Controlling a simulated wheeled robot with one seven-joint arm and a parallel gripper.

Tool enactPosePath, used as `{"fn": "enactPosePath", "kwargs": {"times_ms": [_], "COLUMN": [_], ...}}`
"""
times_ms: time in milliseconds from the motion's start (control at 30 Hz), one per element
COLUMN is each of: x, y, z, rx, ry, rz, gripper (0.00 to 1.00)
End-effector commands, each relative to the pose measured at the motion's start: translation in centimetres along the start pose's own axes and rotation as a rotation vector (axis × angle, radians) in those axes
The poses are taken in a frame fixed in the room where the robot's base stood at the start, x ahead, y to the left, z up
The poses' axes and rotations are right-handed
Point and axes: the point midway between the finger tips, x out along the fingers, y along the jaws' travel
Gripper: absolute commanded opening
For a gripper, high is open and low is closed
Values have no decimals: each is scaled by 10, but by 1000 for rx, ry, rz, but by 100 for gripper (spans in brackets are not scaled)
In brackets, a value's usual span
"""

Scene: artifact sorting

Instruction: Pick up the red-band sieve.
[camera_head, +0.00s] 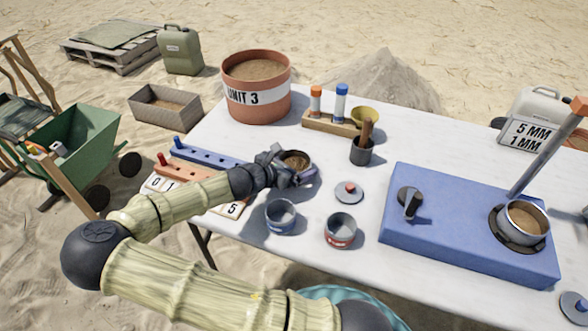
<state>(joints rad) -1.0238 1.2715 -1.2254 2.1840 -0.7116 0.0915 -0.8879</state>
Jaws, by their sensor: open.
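The red-band sieve (341,232) is a small round grey pan with a red band, standing upright on the white table near its front edge. A similar blue-band sieve (281,217) stands just to its left. My gripper (297,176) is open, above and to the left of the red-band sieve in the picture and clearly apart from it. A small round cup (297,160) with brown contents is right at my fingers, which hide part of it. I cannot tell whether they touch it.
A round lid with a red knob (348,191) lies just behind the red-band sieve. A blue machine (455,235) carrying a soil-filled pan (524,222) stands to the right. A dark pot (362,151), a tube rack (330,123) and a soil bucket (257,88) stand farther back.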

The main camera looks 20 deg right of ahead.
Motion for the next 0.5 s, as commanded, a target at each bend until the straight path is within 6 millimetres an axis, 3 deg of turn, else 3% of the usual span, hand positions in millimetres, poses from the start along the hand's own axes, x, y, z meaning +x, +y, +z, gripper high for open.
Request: {"fn": "enactPosePath", "kwargs": {"times_ms": [267,467,500], "x": [0,0,0], "y": [0,0,0], "z": [0,0,0], "rx": [0,0,1], "ry": [0,0,-1], "rz": [0,-1,-1], "gripper": [100,63,62]}}
